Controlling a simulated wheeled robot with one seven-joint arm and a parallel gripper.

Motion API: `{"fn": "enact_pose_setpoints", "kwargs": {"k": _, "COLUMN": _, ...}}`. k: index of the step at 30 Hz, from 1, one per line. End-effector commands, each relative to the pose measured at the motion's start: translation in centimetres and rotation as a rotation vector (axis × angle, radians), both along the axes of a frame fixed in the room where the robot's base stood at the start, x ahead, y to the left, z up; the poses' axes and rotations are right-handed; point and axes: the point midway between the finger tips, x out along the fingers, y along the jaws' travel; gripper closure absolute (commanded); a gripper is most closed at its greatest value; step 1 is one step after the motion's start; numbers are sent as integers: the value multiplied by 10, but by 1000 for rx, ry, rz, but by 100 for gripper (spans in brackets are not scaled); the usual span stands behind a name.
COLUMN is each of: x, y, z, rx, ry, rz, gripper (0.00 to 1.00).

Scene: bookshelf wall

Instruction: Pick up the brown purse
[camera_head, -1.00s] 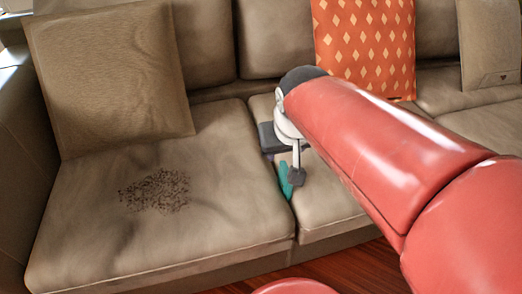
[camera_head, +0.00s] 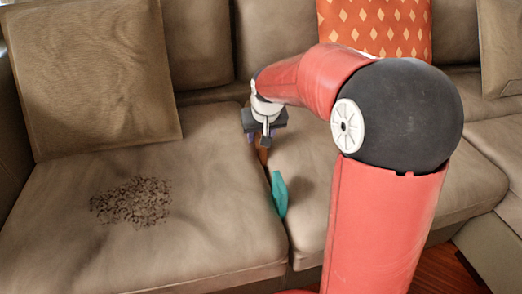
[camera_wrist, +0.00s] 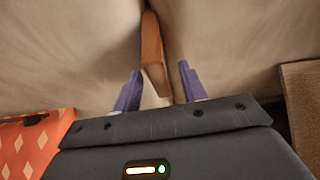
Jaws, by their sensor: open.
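The brown purse (camera_wrist: 152,48) shows in the wrist view as a narrow orange-brown shape set in the gap between two seat cushions. In the head view only a small brown sliver of the purse (camera_head: 263,155) shows below my gripper (camera_head: 262,138). My gripper (camera_wrist: 160,71) is open, with its fingers on either side of the purse's near end. I cannot tell whether either finger touches it.
A teal object (camera_head: 279,194) stands in the same gap, nearer the sofa's front. A tan cushion (camera_head: 95,75) leans at the left and an orange patterned cushion (camera_head: 380,25) at the back. A dark speckled patch (camera_head: 132,202) marks the left seat.

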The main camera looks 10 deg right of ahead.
Motion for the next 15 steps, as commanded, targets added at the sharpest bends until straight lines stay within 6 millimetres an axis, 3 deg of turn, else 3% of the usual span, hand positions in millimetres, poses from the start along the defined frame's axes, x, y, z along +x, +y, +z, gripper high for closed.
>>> {"fn": "enact_pose_setpoints", "kwargs": {"k": 4, "x": 9, "y": 0, "z": -22, "rx": 0, "ry": 2, "rz": 1, "gripper": 58}}
{"fn": "enact_pose_setpoints", "kwargs": {"k": 11, "x": 11, "y": -1, "z": -24, "rx": 0, "ry": 0, "rz": 0, "gripper": 58}}
{"fn": "enact_pose_setpoints", "kwargs": {"k": 15, "x": 11, "y": -1, "z": -24, "rx": -1, "ry": 0, "rz": 0, "gripper": 73}}
